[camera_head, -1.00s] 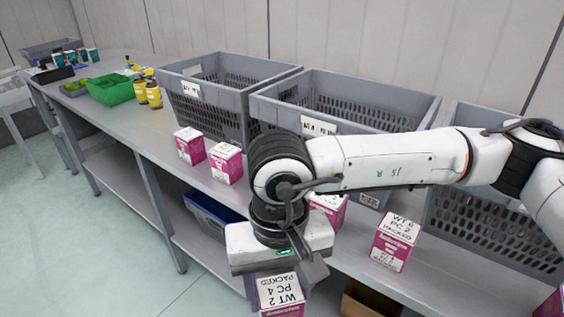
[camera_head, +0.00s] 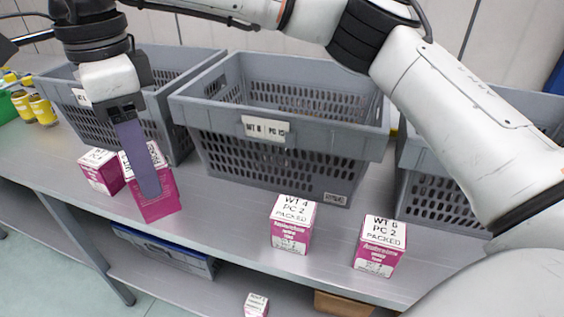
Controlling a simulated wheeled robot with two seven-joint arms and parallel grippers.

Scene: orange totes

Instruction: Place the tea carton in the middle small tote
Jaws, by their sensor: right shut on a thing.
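My right gripper (camera_head: 145,160) hangs down at the left of the view, shut on a pink and white tea carton (camera_head: 157,206). The carton is tilted, and a finger covers much of its front. It is in front of the left grey tote; I cannot tell whether it clears the table. The middle grey tote (camera_head: 255,127) stands at the back centre with a white label on its front. Its visible inside looks empty. My left gripper is not in view.
Similar cartons stand on the grey table (camera_head: 225,225): one at the left (camera_head: 101,172), one before the middle tote (camera_head: 291,226), one farther right (camera_head: 380,247). Grey totes flank the middle one, left (camera_head: 185,60) and right (camera_head: 440,200). Another carton (camera_head: 256,305) is below the table edge.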

